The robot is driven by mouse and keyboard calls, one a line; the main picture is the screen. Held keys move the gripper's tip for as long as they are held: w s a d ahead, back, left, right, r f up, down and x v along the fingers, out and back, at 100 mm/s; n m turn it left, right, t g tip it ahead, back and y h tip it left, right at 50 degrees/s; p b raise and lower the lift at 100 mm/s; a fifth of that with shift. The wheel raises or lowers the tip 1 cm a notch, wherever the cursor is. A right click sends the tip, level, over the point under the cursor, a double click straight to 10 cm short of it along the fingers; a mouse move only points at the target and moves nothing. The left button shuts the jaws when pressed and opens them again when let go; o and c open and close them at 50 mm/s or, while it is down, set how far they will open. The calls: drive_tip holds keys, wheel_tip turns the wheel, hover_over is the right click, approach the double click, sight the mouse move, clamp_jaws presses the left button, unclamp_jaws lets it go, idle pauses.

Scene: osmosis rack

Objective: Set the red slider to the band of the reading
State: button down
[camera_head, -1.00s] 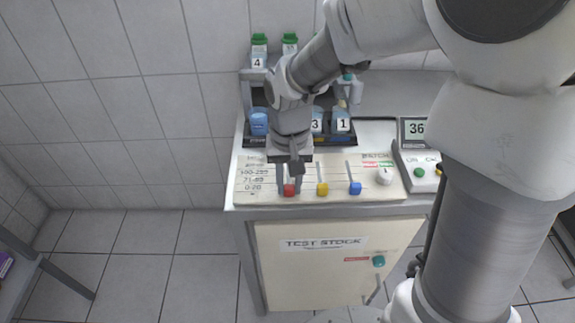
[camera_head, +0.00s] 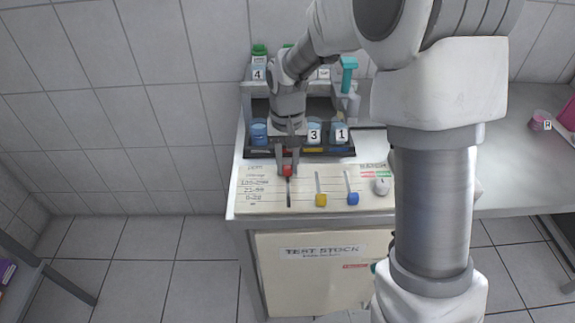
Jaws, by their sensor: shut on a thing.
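The red slider (camera_head: 287,170) is near the top end of its slot (camera_head: 289,192) on the cream panel (camera_head: 255,205). My gripper (camera_head: 287,168) points down and is shut on it. Band labels (camera_head: 254,184) stand in rows at the panel's left; their print is mostly too small to read surely. The yellow slider (camera_head: 321,199) and blue slider (camera_head: 352,198) sit at the low ends of their slots. The display with the reading is now hidden behind my arm; the earlier frame showed 36 on it.
A white knob (camera_head: 381,186) is at the panel's right. A dark rack with numbered blue cups (camera_head: 314,132) stands just behind the panel. A green-capped bottle (camera_head: 259,62) and a teal-topped dispenser (camera_head: 348,80) are farther back. The cabinet front (camera_head: 310,285) is below.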

sight(288, 166)
drive_tip(key=shift+w+r, duration=0.1)
drive_tip(key=shift+w, duration=0.1)
drive_tip(key=c, duration=0.6)
unclamp_jaws()
drive_tip(key=shift+c, duration=0.2)
wheel_tip(288, 166, up, 17)
drive_tip(key=p, duration=0.3)
drive_tip(key=shift+r, duration=0.15)
drive_tip(key=shift+s+r, duration=0.1)
drive_tip(key=s+d+r+t+p, duration=0.2)
drive_tip(key=s+d, duration=0.1)
drive_tip(key=s, duration=0.4)
drive_tip(key=s+d+r+t+p, duration=0.1)
drive_tip(key=s+d+r, duration=0.2)
drive_tip(key=s, duration=0.4)
drive_tip(key=s+d+r+t+p, duration=0.2)
drive_tip(key=s+d+r, duration=0.1)
drive_tip(key=s, duration=0.4)
drive_tip(key=shift+s+d+t+p, duration=0.15)
drive_tip(key=shift+d+t+p, duration=0.2)
drive_tip(key=shift+d, duration=0.3)
